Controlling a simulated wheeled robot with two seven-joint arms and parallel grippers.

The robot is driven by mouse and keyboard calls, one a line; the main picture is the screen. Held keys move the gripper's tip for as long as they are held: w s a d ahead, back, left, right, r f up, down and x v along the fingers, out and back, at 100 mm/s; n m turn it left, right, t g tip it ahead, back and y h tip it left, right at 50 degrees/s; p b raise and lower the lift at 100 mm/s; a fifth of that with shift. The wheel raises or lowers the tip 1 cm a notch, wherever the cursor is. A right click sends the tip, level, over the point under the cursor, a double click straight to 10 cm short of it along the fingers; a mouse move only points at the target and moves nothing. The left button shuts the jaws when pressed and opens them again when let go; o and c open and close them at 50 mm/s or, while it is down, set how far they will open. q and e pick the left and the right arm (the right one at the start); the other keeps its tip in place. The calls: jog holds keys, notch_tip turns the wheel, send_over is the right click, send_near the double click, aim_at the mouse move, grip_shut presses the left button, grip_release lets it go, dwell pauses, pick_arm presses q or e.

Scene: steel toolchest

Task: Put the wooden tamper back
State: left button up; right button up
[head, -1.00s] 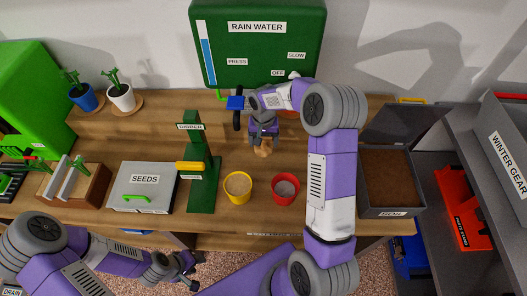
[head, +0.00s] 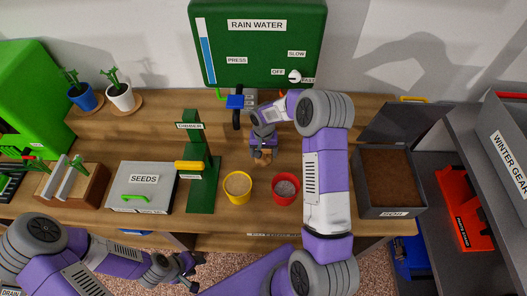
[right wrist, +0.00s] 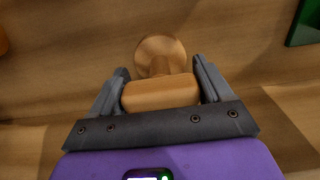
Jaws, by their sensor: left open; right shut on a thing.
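The wooden tamper (right wrist: 160,92) shows between the fingers of my right gripper (right wrist: 162,85) in the right wrist view, with a round knob end pointing away. In the head view, my right gripper (head: 263,152) is over the bench behind the yellow pot and red pot, and a bit of the tamper (head: 263,160) shows below it. The gripper is shut on the tamper. Whether the tamper touches the bench is hard to tell. My left gripper (head: 188,268) is open and empty in front of the bench's front edge.
A yellow pot (head: 237,199) and a red pot (head: 276,194) stand in front of my right gripper. The green dibber stand (head: 203,196) and grey seeds box (head: 121,198) are left. A soil bin (head: 413,210) is right. The green rain water tank (head: 290,44) stands behind.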

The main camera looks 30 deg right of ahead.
jog(key=o, duration=1)
jog(key=shift+r+p, duration=0.25)
jog(key=shift+p, duration=0.1)
notch_tip(320, 180, up, 12)
jog(key=shift+f+p, duration=0.1)
jog(key=shift+p, duration=0.4)
